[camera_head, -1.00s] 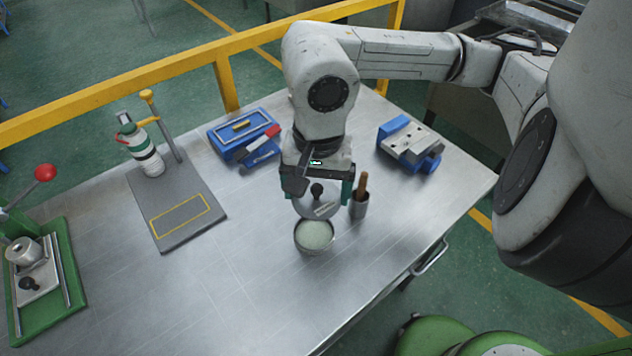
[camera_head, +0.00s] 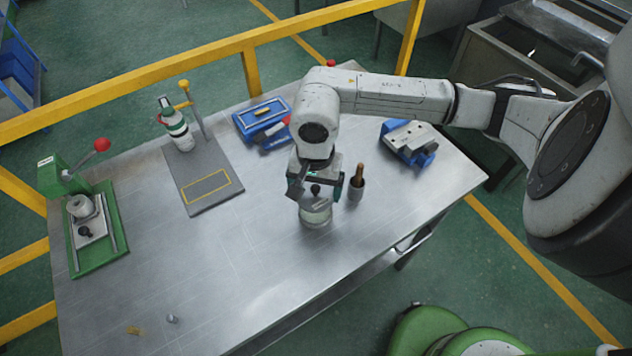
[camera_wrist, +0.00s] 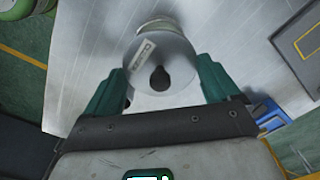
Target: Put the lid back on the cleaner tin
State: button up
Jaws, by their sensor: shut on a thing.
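The lid is a round grey disc with a black knob and a pale label; it shows in the head view (camera_head: 317,204) and the wrist view (camera_wrist: 172,55). My gripper (camera_head: 315,190) is shut on the lid, with its green fingers on either side of it in the wrist view (camera_wrist: 160,70). The cleaner tin (camera_head: 316,219) stands upright on the table directly under the lid, which covers most of its mouth. In the wrist view, part of the tin's rim (camera_wrist: 158,24) shows past the lid's far edge. I cannot tell whether lid and tin touch.
A cup with a brown-handled tool (camera_head: 356,186) stands close to the right of the tin. A blue vise (camera_head: 410,140), a blue box (camera_head: 262,118), a grey mat with a bottle (camera_head: 181,136) and a green press (camera_head: 95,240) stand farther off.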

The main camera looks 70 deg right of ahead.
aim_at(315, 195)
jog(key=shift+f+b, duration=0.45)
jog(key=shift+f, duration=1.05)
notch_tip(315, 195, down, 2)
jog(key=b, duration=0.2)
jog(key=shift+f+b, duration=0.25)
jog(key=shift+b, duration=0.1)
jog(key=shift+r+b, duration=0.1)
jog(key=shift+b, duration=0.8)
jog(key=shift+f+b, duration=0.2)
jog(key=shift+b, duration=0.9)
dwell(1.2)
dwell(0.4)
jog(key=o, duration=0.8)
jog(key=shift+r+p, duration=1.1)
jog(key=shift+r, duration=2.45)
